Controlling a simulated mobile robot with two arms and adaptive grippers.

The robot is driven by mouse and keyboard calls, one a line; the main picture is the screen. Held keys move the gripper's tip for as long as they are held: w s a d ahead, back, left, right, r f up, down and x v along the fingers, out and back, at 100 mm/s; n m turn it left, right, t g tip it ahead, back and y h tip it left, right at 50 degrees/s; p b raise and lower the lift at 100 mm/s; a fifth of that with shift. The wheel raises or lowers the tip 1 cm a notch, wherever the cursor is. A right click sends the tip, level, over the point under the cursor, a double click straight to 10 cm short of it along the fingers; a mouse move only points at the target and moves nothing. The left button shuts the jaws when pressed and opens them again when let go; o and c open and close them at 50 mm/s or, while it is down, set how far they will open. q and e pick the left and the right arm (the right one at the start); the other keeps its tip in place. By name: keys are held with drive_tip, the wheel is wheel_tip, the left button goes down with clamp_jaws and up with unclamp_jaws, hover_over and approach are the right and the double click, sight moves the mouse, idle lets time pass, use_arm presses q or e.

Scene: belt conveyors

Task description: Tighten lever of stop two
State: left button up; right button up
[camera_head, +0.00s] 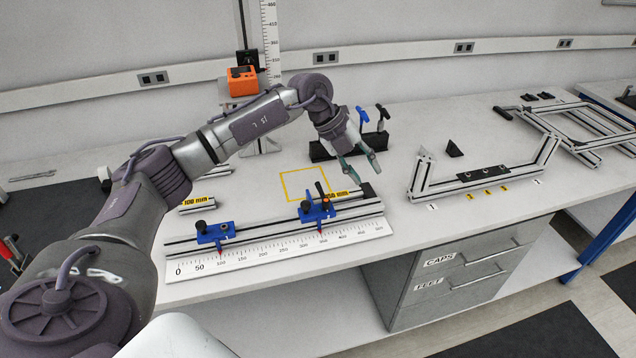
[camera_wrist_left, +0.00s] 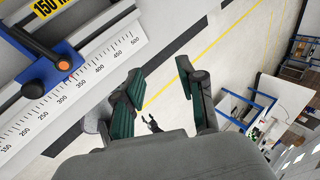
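Two blue stops sit on the aluminium rail (camera_head: 262,229) behind the printed ruler. The left stop (camera_head: 212,234) is near the 100 mark, and the right stop (camera_head: 317,211) is near 300. The right stop has an upright black lever (camera_head: 321,189) with an orange end. In the left wrist view this stop (camera_wrist_left: 46,66) is at upper left, with its lever (camera_wrist_left: 30,42) beside the ruler (camera_wrist_left: 112,52). My left gripper (camera_head: 361,163) is open and empty, above and right of the right stop, not touching it. My right gripper is not in view.
A black holder (camera_head: 322,151) with blue and black-handled tools stands behind my left gripper. An orange device (camera_head: 242,82) is on a vertical scale post at the back. Aluminium frames (camera_head: 487,177) lie to the right. A yellow square (camera_head: 305,184) marks bare table behind the rail.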

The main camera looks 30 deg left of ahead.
sight(318, 185)
use_arm(q)
drive_tip(key=s+a+r+n+g+y, duration=0.1)
drive_tip(key=a+r+y, duration=0.1)
drive_tip(key=a, duration=0.5)
drive_tip(key=s+a+r+n+y, duration=0.1)
drive_tip(key=a+n+y, duration=0.15)
drive_tip(key=a, duration=0.45)
drive_tip(key=shift+m, duration=0.35)
drive_tip(key=p+x, duration=0.1)
drive_tip(key=x, duration=0.3)
drive_tip(key=p+x, duration=0.1)
drive_tip(key=x, duration=0.4)
drive_tip(key=p+x, duration=0.1)
drive_tip(key=x, duration=0.3)
drive_tip(key=shift+s+d+f, duration=0.2)
drive_tip(key=shift+s+d, duration=0.05)
drive_tip(key=shift+s, duration=0.1)
clamp_jaws()
